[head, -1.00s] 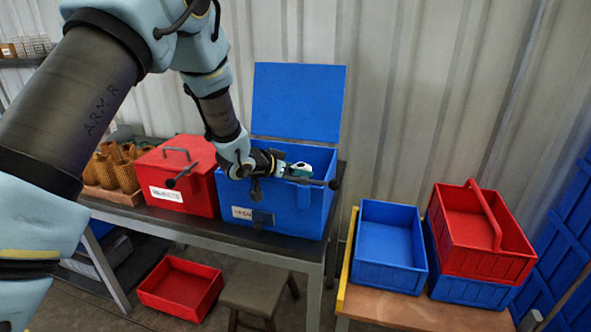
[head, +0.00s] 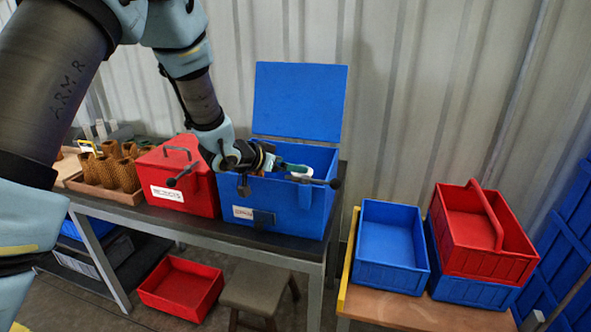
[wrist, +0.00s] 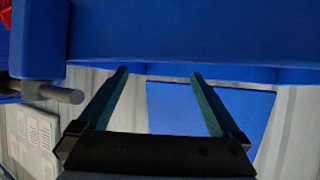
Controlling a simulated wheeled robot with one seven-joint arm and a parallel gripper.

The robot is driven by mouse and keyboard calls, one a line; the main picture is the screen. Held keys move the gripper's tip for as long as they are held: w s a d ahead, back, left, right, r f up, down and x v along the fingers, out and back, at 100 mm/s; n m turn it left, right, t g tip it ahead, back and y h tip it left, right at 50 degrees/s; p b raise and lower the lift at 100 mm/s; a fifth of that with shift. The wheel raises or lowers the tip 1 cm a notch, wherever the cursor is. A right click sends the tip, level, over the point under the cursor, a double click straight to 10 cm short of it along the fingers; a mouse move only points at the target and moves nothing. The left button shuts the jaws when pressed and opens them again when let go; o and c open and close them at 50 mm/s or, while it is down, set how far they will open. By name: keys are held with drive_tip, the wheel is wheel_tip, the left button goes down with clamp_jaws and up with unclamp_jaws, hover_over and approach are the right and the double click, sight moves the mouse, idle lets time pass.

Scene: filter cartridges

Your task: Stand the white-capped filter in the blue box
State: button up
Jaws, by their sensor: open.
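The blue box (head: 285,215) stands on the dark bench with its lid (head: 299,102) raised. My gripper (head: 292,168) lies nearly level over the box opening, its teal fingers apart. In the wrist view the fingers (wrist: 160,98) are open with nothing between them. A small white piece (head: 299,175) shows inside the box by the fingertips. It looks like the white cap of the filter, but its body is hidden by the front wall and gripper, so I cannot tell whether it stands upright.
A closed red box (head: 178,190) with handles stands close left of the blue box. A tray of brown honeycomb filters (head: 108,175) is further left. Blue and red bins (head: 388,250) fill the right table. A stool (head: 258,292) and red bin (head: 181,288) are below.

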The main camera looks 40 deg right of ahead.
drive_tip(key=b+v, duration=0.1)
drive_tip(key=v, duration=0.6)
drive_tip(key=shift+s+a+r, duration=0.1)
drive_tip(key=shift+s+a, duration=0.05)
drive_tip(key=shift+a, duration=0.2)
drive_tip(key=w+a+n+t+y, duration=0.2)
drive_tip(key=w+a+n+y, duration=0.15)
drive_tip(key=a, duration=0.65)
drive_tip(key=w+a+n+t+y, duration=0.1)
drive_tip(key=w+a+n+y, duration=0.15)
drive_tip(key=w+a, duration=0.45)
drive_tip(key=w+a+n+t+y, duration=0.2)
drive_tip(key=a+n, duration=0.1)
drive_tip(key=a, duration=0.9)
drive_tip(key=s+a+f+n+g+y, duration=0.2)
drive_tip(key=s+a+n+g, duration=0.3)
drive_tip(key=s+a, duration=0.9)
drive_tip(key=a+n+y, duration=0.1)
drive_tip(key=a, duration=0.2)
drive_tip(key=shift+f+y, duration=0.2)
drive_tip(key=shift+y, duration=0.2)
drive_tip(key=shift+w+a, duration=0.1)
drive_tip(key=shift+c, duration=0.2)
